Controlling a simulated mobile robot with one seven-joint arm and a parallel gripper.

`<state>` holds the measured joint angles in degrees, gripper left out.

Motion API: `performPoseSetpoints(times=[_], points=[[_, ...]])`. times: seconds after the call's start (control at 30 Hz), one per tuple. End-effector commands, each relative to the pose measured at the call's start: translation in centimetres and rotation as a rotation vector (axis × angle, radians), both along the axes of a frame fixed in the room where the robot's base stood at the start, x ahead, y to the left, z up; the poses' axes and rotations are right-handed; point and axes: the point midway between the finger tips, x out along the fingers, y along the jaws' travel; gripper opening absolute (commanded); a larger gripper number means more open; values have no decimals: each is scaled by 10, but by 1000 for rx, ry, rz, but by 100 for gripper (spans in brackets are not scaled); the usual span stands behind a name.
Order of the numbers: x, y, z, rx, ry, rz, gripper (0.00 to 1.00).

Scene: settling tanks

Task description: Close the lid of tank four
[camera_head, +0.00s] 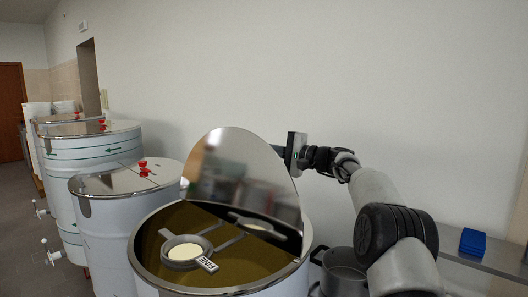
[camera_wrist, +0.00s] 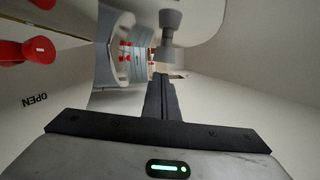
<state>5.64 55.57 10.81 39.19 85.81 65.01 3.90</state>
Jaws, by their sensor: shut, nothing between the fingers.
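The nearest tank (camera_head: 140,262) is a round steel tank with its hinged half-lid (camera_head: 222,160) standing raised and mirror-bright. I see no number on the tank. Inside it are brown liquid and a round strainer (camera_head: 184,250) with a label reading FINE. My gripper (camera_head: 288,152) is at the right of the raised lid, near its upper right edge, with its fingers mostly hidden there. In the wrist view my gripper (camera_wrist: 160,80) is shut and empty. A red knob (camera_wrist: 38,50) and an OPEN marking (camera_wrist: 35,101) show at left there. I cannot tell whether my gripper touches the lid.
Other tanks stand in a row at left, including a nearer one (camera_head: 112,205) and a farther one (camera_head: 92,150), with closed lids and red knobs. A steel pot (camera_head: 343,268) and a blue block (camera_head: 472,242) are at right. A plain wall rises behind.

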Motion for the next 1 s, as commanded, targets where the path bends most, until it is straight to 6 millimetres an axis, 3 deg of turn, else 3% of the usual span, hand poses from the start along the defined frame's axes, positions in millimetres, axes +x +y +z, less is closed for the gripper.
performPoseSetpoints(times=[0.73,1.0], points=[[-13,9,2,-12,-15,0,0],[-37,29,7,-87,-115,2,0]])
